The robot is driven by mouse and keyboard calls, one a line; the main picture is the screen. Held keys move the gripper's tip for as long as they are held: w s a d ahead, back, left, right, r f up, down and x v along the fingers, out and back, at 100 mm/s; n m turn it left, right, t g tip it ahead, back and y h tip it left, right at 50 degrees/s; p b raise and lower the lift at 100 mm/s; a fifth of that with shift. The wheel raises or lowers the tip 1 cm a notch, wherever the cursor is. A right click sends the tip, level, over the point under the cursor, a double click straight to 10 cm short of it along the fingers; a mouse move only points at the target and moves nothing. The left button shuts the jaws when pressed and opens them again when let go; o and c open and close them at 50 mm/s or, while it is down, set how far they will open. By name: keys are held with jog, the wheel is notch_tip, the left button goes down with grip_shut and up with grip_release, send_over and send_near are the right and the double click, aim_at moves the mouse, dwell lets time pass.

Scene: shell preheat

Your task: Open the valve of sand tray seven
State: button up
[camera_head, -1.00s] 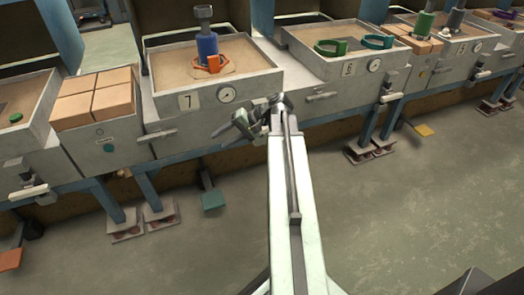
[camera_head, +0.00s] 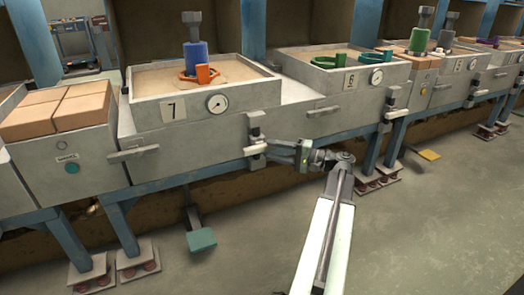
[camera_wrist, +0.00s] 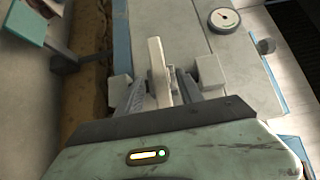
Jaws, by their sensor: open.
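Sand tray seven (camera_head: 148,112) is a grey box of sand with a "7" label (camera_head: 173,110) on its front. Its valve (camera_head: 256,130) is on the right part of the cabinet front, a grey body with a pale lever (camera_head: 254,150). My gripper (camera_head: 271,151) reaches it from the right. In the wrist view, the lever (camera_wrist: 157,62) stands between the two open fingers of my gripper (camera_wrist: 160,88), with grey valve blocks on either side. I cannot tell whether a finger touches the lever.
A round gauge (camera_head: 217,102) is above and left of the valve, and a grey bar handle (camera_head: 134,153) is farther left. A teal pedal (camera_head: 202,240) is below. A blue cylinder (camera_head: 195,56) and an orange ring (camera_head: 206,75) sit in tray seven. Tray six (camera_head: 300,71) stands to the right.

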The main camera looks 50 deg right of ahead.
aim_at(266, 149)
jog(key=x, duration=0.5)
grip_shut()
dwell(1.4)
